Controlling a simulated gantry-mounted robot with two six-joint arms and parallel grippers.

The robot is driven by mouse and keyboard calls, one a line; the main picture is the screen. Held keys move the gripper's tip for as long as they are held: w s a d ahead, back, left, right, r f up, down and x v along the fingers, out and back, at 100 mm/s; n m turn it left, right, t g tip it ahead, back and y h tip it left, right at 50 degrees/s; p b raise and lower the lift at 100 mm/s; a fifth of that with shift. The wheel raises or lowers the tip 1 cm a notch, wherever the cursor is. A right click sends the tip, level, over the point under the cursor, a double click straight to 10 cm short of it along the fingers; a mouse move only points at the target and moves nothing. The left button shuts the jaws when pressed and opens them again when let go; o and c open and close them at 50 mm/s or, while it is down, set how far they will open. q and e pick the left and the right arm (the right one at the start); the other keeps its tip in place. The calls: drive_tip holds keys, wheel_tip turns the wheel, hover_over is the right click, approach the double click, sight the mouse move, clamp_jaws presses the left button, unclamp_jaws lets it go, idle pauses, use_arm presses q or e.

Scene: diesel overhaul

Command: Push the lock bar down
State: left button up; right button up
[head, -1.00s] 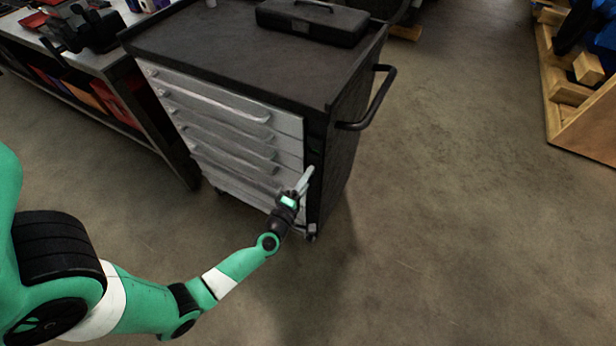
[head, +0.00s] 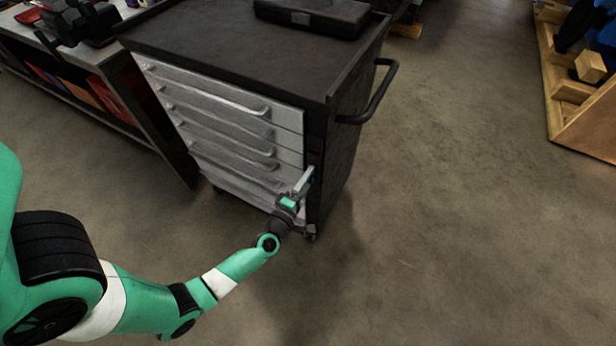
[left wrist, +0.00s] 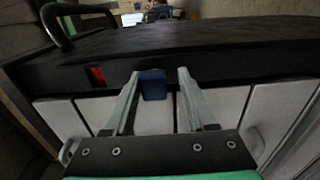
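The grey tool cabinet with the lock bar stands at centre in the head view. The lock bar appears to be the black strip (left wrist: 55,84) along the cabinet's front edge, with a blue tab (left wrist: 153,86) on it in the left wrist view. A small window in the strip shows red (left wrist: 97,76). My left gripper (head: 308,174) is at the strip's lower part. In the left wrist view its fingers (left wrist: 159,72) are apart, one on each side of the blue tab, with a gap visible on the right side. My right gripper is not in view.
A black case (head: 312,17) lies on the cabinet top. A black push handle (head: 376,100) sticks out from the cabinet's right side. A workbench (head: 110,65) stands at the left and a wooden crate (head: 585,125) at the right. The floor between is clear.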

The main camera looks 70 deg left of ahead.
use_arm(q)
drive_tip(key=shift+o, duration=0.2)
drive_tip(key=shift+r, duration=0.1)
drive_tip(key=shift+s+d, duration=0.2)
drive_tip(key=shift+s, duration=0.05)
drive_tip(key=p+v, duration=0.3)
drive_tip(key=v, duration=0.8)
